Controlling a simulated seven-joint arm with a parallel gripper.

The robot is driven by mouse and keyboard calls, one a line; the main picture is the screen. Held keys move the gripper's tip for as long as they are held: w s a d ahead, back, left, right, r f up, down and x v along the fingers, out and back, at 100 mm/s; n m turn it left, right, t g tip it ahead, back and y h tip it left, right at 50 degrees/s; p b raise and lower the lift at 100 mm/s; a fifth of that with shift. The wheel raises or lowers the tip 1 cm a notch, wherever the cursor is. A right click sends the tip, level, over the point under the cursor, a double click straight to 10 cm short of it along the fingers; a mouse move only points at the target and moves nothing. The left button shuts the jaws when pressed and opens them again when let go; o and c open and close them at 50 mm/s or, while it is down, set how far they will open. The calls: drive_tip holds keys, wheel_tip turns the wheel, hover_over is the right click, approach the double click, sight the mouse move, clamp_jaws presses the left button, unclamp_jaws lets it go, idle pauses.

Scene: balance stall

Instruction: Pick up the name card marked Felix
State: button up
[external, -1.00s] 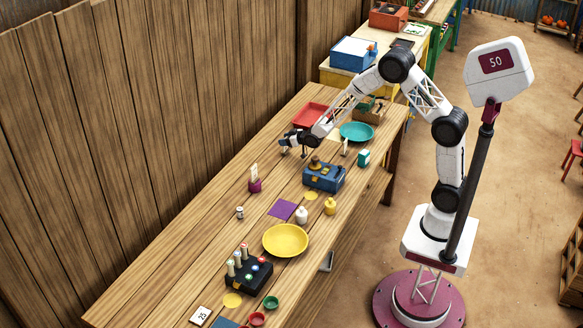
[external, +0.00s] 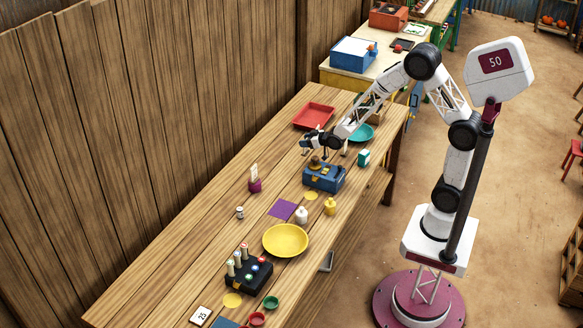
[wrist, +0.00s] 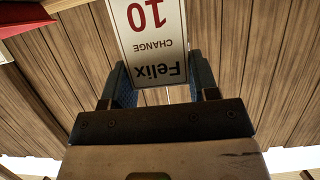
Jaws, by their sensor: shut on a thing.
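The name card marked Felix (wrist: 152,40) is white with a dark border and also bears a red 10 and the word CHANGE. In the wrist view it appears upside down, with its Felix end between the two fingers of my gripper (wrist: 162,88). My gripper is shut on it. In the external view my gripper (external: 304,147) is above the wooden table, behind the blue box. The card is too small there to make out clearly.
The blue box (external: 323,180) stands just in front of my gripper. A red tray (external: 314,117) and a teal plate (external: 362,133) lie behind. A purple holder (external: 255,186) with a white card stands to the left. The table's left middle is clear.

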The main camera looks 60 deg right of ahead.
drive_tip(key=shift+s+a+r, duration=0.1)
drive_tip(key=shift+s, duration=0.9)
drive_tip(key=shift+s+a+r, duration=0.1)
drive_tip(key=shift+s, duration=0.85)
drive_tip(key=shift+r, duration=0.1)
